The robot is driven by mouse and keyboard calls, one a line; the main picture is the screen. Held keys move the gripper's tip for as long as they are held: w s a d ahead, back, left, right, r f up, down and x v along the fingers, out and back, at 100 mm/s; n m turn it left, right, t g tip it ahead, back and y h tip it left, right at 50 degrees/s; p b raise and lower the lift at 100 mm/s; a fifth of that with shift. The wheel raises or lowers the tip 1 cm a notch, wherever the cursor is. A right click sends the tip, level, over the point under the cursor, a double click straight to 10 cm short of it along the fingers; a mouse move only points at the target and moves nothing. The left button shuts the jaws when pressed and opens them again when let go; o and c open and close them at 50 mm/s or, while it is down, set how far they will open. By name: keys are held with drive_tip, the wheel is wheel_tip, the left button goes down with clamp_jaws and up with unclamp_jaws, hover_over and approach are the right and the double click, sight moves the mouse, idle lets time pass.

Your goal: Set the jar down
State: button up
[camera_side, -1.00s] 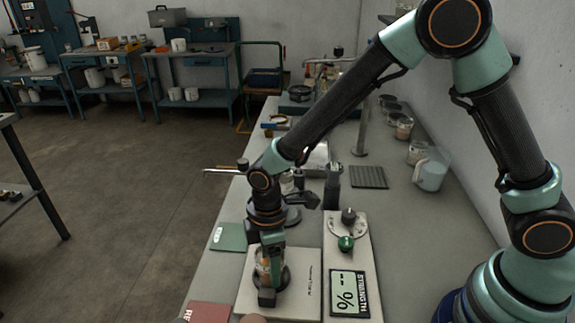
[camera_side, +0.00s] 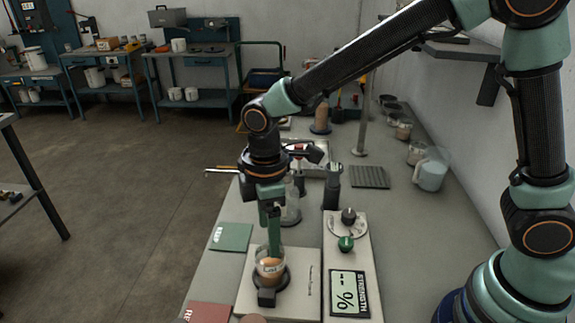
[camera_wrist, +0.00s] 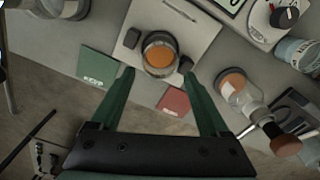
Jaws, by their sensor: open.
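The jar (camera_side: 270,264) is clear glass with orange-brown contents. It stands upright on a white plate (camera_side: 300,299), in a dark round holder, with a dark block close beside it. In the wrist view the jar (camera_wrist: 160,54) lies beyond the fingertips, between two dark blocks. My gripper (camera_wrist: 164,80) is open and empty. In the side view my gripper (camera_side: 270,238) is just above the jar, fingers pointing down. From the side I cannot tell whether a finger touches the glass.
A green card (camera_side: 231,237) and a red card (camera_side: 208,312) lie left of the plate. A panel with a STRENGTH display (camera_side: 348,292) and knobs is to the right. A clear flask (camera_side: 290,203) stands behind. A pitcher (camera_side: 430,172) and a dark ribbed mat (camera_side: 369,177) are farther back.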

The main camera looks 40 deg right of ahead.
drive_tip(key=s+d+r+m+t, duration=0.2)
drive_tip(key=d+r+m, duration=0.4)
drive_tip(key=d, duration=0.3)
drive_tip(key=s+d+r+m+t, duration=0.3)
drive_tip(key=d+r+m, duration=0.3)
drive_tip(key=d, duration=0.4)
drive_tip(key=shift+s+d+r+m+t, duration=0.25)
drive_tip(key=shift+s+r+m+t, duration=0.1)
drive_tip(key=shift+s+m, duration=0.45)
